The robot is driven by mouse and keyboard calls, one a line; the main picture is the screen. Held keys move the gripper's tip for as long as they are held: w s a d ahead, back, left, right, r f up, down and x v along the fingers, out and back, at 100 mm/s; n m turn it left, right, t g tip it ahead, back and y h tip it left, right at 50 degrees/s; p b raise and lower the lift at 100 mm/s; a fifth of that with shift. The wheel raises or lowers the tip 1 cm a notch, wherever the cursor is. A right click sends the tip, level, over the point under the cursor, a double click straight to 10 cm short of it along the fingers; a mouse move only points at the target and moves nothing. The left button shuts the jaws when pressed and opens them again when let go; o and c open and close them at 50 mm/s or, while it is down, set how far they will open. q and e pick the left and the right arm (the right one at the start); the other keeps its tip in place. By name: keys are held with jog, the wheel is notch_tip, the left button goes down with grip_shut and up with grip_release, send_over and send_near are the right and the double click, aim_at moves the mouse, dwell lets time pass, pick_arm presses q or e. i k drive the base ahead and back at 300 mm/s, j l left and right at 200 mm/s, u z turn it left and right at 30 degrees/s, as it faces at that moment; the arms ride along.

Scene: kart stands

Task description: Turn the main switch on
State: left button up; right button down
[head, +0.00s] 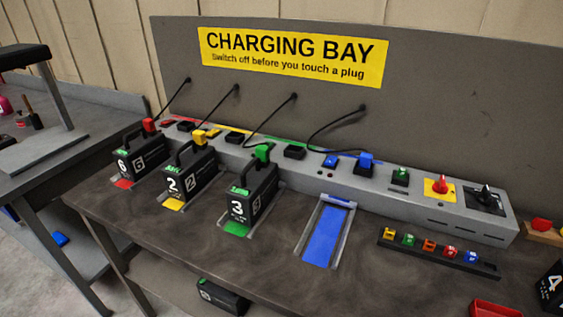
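A long grey power box (300,171) runs along the back of the bench. Near its right end is a red knob (440,187) on a yellow plate, and right of it a black knob (486,194) on a dark plate. I cannot tell for sure which is the main switch, and no on or off marking is readable. A green-topped switch or button (400,177) sits left of the yellow plate. Neither of my grippers is in view.
Black batteries 6 (141,160), 2 (190,177) and 3 (249,195) stand in coloured bays. The blue bay (323,236) is empty; a blue plug (366,161) sits on the box. A black rack (436,253) with several coloured tags lies before the knobs.

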aim_at(441, 188)
jog(key=l+z, duration=0.15)
jog(key=z, duration=0.3)
jog(key=l+z, duration=0.15)
jog(key=z, duration=0.3)
jog(key=l+z, duration=0.2)
jog(key=z, duration=0.25)
